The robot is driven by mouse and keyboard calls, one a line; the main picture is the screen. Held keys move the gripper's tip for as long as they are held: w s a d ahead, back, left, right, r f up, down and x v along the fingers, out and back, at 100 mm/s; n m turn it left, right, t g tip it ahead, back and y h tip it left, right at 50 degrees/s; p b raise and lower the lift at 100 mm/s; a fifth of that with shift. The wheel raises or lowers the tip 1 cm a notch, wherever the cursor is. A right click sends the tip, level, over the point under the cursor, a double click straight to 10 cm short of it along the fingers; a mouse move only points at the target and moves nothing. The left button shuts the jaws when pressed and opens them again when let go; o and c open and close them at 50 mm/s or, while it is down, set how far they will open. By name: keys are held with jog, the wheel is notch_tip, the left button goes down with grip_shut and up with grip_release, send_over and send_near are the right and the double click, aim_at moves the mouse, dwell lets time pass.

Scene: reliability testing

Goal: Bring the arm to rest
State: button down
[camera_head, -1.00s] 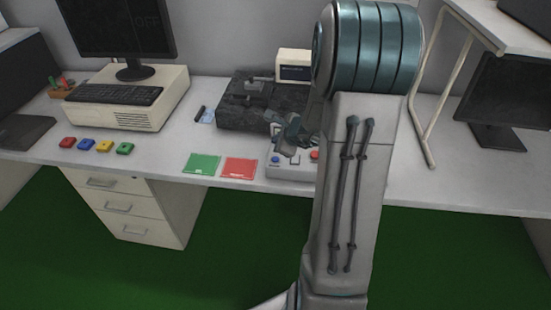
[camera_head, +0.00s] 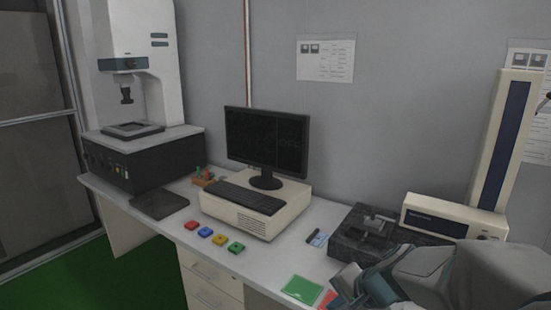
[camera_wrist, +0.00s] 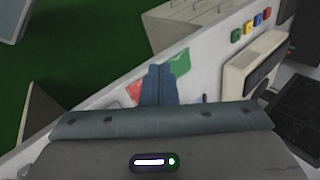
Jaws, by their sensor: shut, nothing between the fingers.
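My gripper (camera_wrist: 159,70) shows in the wrist view with its two blue-grey fingers together and nothing between them. It points over the white desk (camera_wrist: 100,100), near the green card (camera_wrist: 180,63) and the red card (camera_wrist: 135,92). In the head view my gripper (camera_head: 347,280) is at the lower right, in front of the desk's test area, and it partly hides the red card (camera_head: 327,299). The green card (camera_head: 302,289) lies beside it on the left. Most of my arm is outside the head view.
A granite-like block with a fixture (camera_head: 350,222) and a cream instrument (camera_head: 450,214) stand behind my gripper. A monitor (camera_head: 265,145), a cream computer case (camera_head: 240,220) and several coloured buttons (camera_head: 205,232) are to the left. A microscope-like machine (camera_head: 135,60) stands far left.

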jog(key=s+d+r+n+g+h, duration=0.2)
jog(key=s+n+h, duration=0.2)
jog(key=s+n, duration=0.5)
jog(key=shift+s+h, duration=0.3)
jog(key=shift+s, duration=1.35)
jog(key=shift+r, duration=0.1)
